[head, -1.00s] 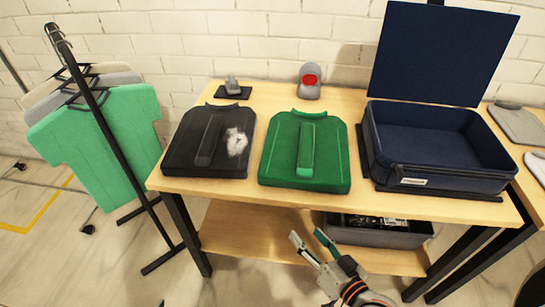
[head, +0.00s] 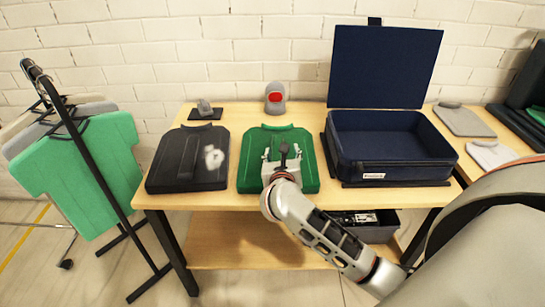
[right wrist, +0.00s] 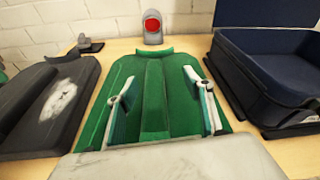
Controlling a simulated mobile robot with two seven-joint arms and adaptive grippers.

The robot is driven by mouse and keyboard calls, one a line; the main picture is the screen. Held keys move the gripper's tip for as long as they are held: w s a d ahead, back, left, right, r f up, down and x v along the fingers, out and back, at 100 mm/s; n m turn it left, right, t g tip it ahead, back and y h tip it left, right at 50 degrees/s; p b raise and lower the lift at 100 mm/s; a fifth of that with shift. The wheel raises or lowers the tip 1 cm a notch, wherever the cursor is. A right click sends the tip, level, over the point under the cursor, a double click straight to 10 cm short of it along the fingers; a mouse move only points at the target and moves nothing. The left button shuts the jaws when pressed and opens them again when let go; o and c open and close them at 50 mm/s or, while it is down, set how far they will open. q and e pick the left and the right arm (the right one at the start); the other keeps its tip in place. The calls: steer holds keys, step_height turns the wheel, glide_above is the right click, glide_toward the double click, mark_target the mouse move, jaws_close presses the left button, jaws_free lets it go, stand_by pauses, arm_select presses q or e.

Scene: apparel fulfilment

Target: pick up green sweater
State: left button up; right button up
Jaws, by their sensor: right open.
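The green sweater (head: 309,172) lies folded flat on the wooden table, between a dark garment and the suitcase. It also shows in the right wrist view (right wrist: 153,85), with a raised strip down its middle. My right gripper (head: 284,156) is above the sweater in the head view. In the right wrist view its two fingers (right wrist: 160,95) are spread apart on either side of the raised strip, with nothing held between them. I cannot tell whether the fingertips touch the sweater. My left gripper is not in view.
A black folded garment with a white patch (head: 186,160) lies left of the sweater. An open navy suitcase (head: 400,172) stands to the right. A grey object with a red spot (head: 275,97) stands behind. A rack with shirts (head: 80,170) stands left; a bin (head: 372,232) sits below.

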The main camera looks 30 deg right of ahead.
mark_target(278, 148)
steer(key=shift+w+a+f+m+g+y, duration=0.3)
steer(key=shift+a+f+m+g+y, duration=0.25)
steer(key=shift+a+f+m, duration=0.2)
steer(key=shift+w+f+g, duration=0.1)
steer(key=shift+w+g, duration=0.05)
steer(key=shift+g, duration=0.1)
steer(key=x, duration=0.7)
steer(key=shift+d+f, duration=0.1)
steer(key=shift+d, duration=0.25)
jaws_close()
